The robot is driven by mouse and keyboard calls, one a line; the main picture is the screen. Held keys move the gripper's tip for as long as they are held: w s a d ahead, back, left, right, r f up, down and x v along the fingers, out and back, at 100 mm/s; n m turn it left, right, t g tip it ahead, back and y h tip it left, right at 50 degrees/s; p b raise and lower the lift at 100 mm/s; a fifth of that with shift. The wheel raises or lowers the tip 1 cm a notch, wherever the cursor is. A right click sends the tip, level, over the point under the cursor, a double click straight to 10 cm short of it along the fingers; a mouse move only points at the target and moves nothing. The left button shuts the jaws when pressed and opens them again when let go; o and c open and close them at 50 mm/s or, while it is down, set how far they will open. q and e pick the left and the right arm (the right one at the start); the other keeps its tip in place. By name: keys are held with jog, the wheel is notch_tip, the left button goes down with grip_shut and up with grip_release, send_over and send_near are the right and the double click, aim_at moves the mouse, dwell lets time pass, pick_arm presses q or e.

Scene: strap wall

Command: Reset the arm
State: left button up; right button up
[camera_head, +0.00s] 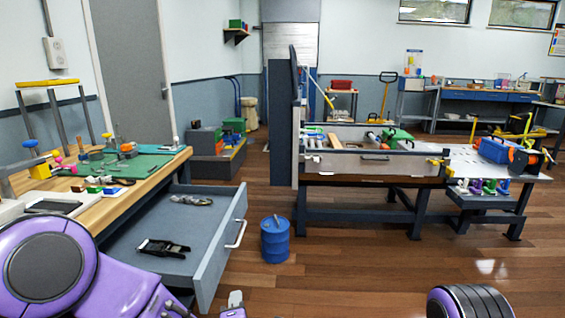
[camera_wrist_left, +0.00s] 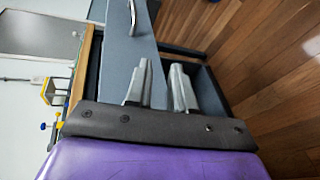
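My left arm comes in from the lower left of the head view. Only part of my left gripper (camera_head: 234,303) shows there, at the bottom edge beside the open drawer (camera_head: 226,243). In the left wrist view the left gripper (camera_wrist_left: 161,85) has its two grey fingers apart, with nothing between them. The drawer front (camera_wrist_left: 128,55) lies behind the fingers in that view; I cannot tell how far off. A dark rounded part of my right arm (camera_head: 470,301) shows at the bottom right of the head view. The right gripper is out of view.
The drawer sticks out from the wooden workbench (camera_head: 120,200) and holds a black strap (camera_head: 163,248) and a grey item (camera_head: 191,200). A blue drum (camera_head: 275,240) stands on the floor. A second workbench (camera_head: 372,166) stands farther back.

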pick_arm(q)
jog(key=s+a+f+m+g, duration=0.3)
jog(key=s+a+f+m, duration=0.3)
jog(key=f, duration=0.3)
jog(key=s+a+f+m+g, duration=0.3)
jog(key=s+a+f+m, duration=0.25)
jog(key=s+f, duration=0.4)
jog(key=s+a+f+m+g, duration=0.2)
jog(key=s+a+f+g, duration=0.15)
jog(key=s, duration=0.55)
jog(key=s+a+f+m+g, duration=0.15)
jog(key=s+a+f, duration=0.3)
jog(key=s, duration=0.45)
notch_tip(320, 180, up, 15)
jog(key=w+p, duration=0.1)
jog(key=p, duration=1.3)
jog(key=shift+a+f+y, duration=0.15)
jog(key=shift+f+y, duration=0.05)
jog(key=shift+y, duration=0.2)
